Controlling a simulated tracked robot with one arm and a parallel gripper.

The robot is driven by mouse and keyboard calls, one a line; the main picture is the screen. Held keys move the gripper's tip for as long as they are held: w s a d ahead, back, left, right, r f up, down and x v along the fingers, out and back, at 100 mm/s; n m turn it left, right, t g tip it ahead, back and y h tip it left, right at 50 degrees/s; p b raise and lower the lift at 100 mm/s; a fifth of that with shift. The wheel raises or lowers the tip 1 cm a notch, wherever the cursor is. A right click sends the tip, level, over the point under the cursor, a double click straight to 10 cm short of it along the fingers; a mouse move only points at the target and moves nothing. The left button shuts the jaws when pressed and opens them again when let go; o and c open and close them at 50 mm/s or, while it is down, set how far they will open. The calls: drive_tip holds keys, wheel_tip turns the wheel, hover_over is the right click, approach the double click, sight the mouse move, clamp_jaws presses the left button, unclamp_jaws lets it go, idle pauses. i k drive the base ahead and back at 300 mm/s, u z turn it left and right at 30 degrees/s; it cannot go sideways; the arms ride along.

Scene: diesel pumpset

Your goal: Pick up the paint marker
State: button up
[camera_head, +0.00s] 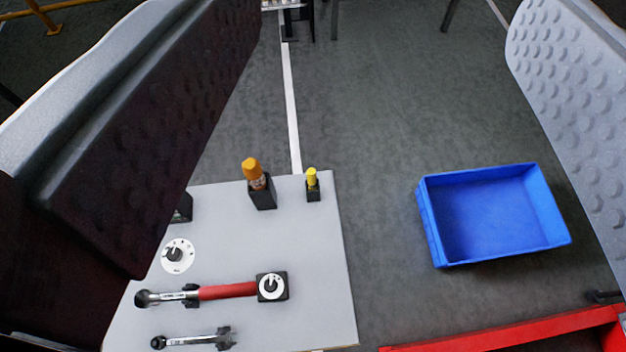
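A small yellow-topped item (312,178), which looks like the paint marker, stands upright in a black holder (313,193) near the far right corner of a light grey board (225,235). My gripper (382,45) is wide open and empty. Its two textured fingers show large at the left and right sides of the view. The yellow-topped item lies between the fingers in the picture, nearer the left one, and neither touches it. The holder hides its lower part.
An orange-capped bottle (256,176) stands in a black holder just left. A red-handled wrench (225,291), a smaller tool (195,340) and a white dial (178,255) lie nearer. An empty blue bin (495,215) sits right, beyond a red bar (500,332).

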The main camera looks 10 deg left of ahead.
sight(311, 173)
drive_tip(key=z, duration=0.05)
drive_tip(key=k, duration=1)
drive_tip(key=z, duration=0.5)
drive_tip(key=i, duration=0.1)
drive_tip(key=z, duration=2.8)
drive_tip(key=k, duration=1.25)
drive_tip(key=u, duration=0.3)
